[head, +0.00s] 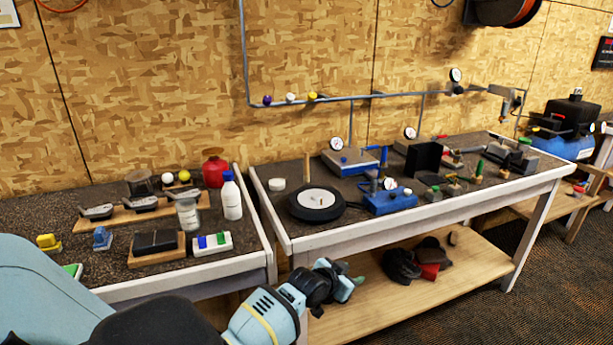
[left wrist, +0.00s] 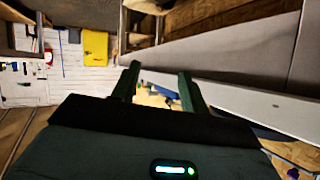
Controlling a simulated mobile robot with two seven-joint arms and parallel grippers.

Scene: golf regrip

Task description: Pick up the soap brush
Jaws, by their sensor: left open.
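I cannot tell for sure which item is the soap brush. A small blue brush-like item (head: 102,239) and a yellow one (head: 48,243) lie on the left bench (head: 150,285), near its left end. My left gripper (head: 347,284) is in front of the gap between the two benches, below the bench tops, well to the right of these items. In the left wrist view its two green fingers (left wrist: 160,88) are apart with nothing between them. No brush shows in that view. My right gripper is not in view.
The left bench also holds a white bottle (head: 231,197), a red can (head: 214,171), a glass jar (head: 188,215) and golf club heads on a wooden block. The right bench (head: 400,223) carries gauges and a round black plate (head: 317,203). Dark items lie on its lower shelf (head: 370,310).

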